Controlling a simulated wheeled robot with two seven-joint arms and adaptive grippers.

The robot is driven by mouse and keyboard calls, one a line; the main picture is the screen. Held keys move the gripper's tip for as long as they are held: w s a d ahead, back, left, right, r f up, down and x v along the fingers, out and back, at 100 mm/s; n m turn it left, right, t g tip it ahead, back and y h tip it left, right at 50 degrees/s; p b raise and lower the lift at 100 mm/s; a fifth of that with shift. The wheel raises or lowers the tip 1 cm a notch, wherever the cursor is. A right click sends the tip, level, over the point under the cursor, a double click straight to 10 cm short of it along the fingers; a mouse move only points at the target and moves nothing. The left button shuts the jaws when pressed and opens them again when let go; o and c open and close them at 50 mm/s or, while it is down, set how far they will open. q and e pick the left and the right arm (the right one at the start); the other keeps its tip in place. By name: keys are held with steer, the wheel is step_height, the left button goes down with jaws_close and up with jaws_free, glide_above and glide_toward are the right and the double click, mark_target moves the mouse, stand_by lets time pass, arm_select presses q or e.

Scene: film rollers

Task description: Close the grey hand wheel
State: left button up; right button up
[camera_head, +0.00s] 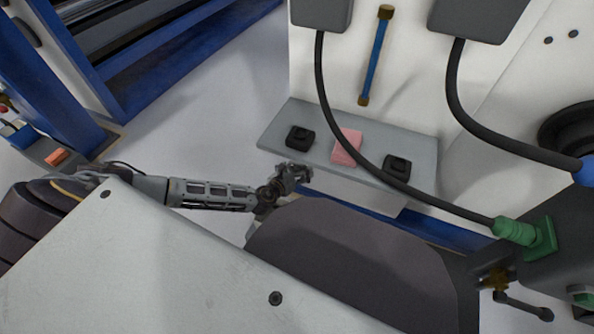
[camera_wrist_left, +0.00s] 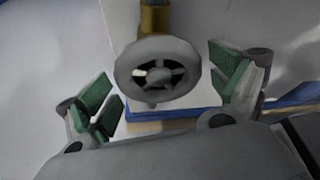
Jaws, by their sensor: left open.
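The grey hand wheel (camera_wrist_left: 158,70) shows in the left wrist view as a round rim with spokes, on a brass-coloured stem (camera_wrist_left: 154,18). My left gripper (camera_wrist_left: 166,92) is open, with one green-padded finger on each side of the wheel in the picture. I see a gap between each finger and the rim; the depth between them is hard to judge. In the head view my left gripper (camera_head: 291,176) is at the end of the arm coming in from the left, in front of a grey shelf. I cannot make out the wheel there. My right gripper is not in view.
The grey shelf (camera_head: 265,140) holds a pink block (camera_head: 346,147) and two black blocks (camera_head: 299,138) (camera_head: 397,166). A green connector (camera_head: 515,231) is at the right. Blue-framed machinery (camera_head: 150,85) stands at the left, with open floor between.

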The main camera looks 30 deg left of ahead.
arm_select(q)
steer(key=shift+c, duration=0.4)
steer(key=c, duration=0.9)
steer(key=shift+c, duration=0.2)
steer(key=shift+r+p, duration=0.1)
steer(key=shift+p, duration=0.4)
